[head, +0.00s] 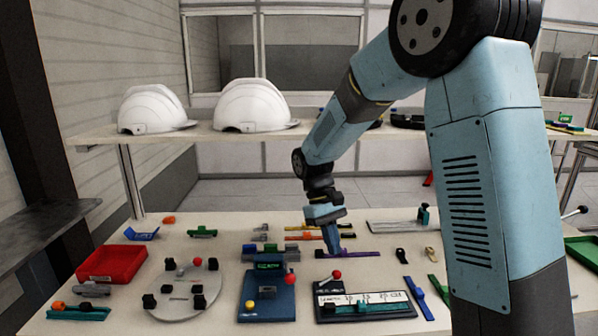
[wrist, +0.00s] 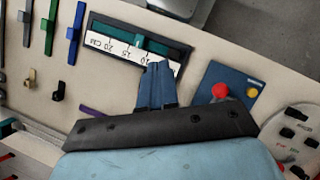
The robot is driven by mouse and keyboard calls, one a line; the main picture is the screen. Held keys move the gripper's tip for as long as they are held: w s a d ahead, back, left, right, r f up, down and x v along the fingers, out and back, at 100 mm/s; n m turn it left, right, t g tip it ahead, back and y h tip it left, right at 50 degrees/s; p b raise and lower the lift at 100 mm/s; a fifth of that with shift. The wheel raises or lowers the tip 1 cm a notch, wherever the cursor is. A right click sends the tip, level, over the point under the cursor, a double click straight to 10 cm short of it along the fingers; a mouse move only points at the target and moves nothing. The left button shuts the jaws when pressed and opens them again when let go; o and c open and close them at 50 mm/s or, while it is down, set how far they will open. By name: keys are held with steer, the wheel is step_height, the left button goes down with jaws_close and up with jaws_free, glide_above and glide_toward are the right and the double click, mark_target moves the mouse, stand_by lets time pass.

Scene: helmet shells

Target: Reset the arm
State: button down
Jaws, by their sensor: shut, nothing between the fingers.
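My light blue arm reaches from the right side of the head view down over the workbench (head: 215,262). My gripper (head: 337,254) points downward near the middle of the bench, just behind the black measuring fixture (head: 392,312) with its white scale. Its fingers are together with nothing held. In the wrist view the shut fingers (wrist: 158,70) show in front of the fixture's scale (wrist: 112,42). A purple bar (head: 362,254) lies beside the fingertips; I cannot tell if they touch it.
A blue block with a red knob (head: 267,297), a grey round plate (head: 185,295) and a red tray (head: 110,265) stand on the left. Small parts and coloured bars lie around. Two white helmets (head: 250,103) sit on a shelf behind. A green tray (head: 582,250) is far right.

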steer(key=s+d+r+m+t+y, duration=0.2)
steer(key=s+d+r+m+t, duration=0.15)
steer(key=s+d+r, duration=0.7)
steer(key=s+d+r+m+t, duration=0.3)
steer(key=s+d+r+t, duration=0.2)
steer(key=s, duration=0.5)
steer(key=shift+r+t+y, duration=0.4)
steer(key=shift+r+t, duration=0.05)
steer(key=shift+t, duration=0.1)
stand_by(0.7)
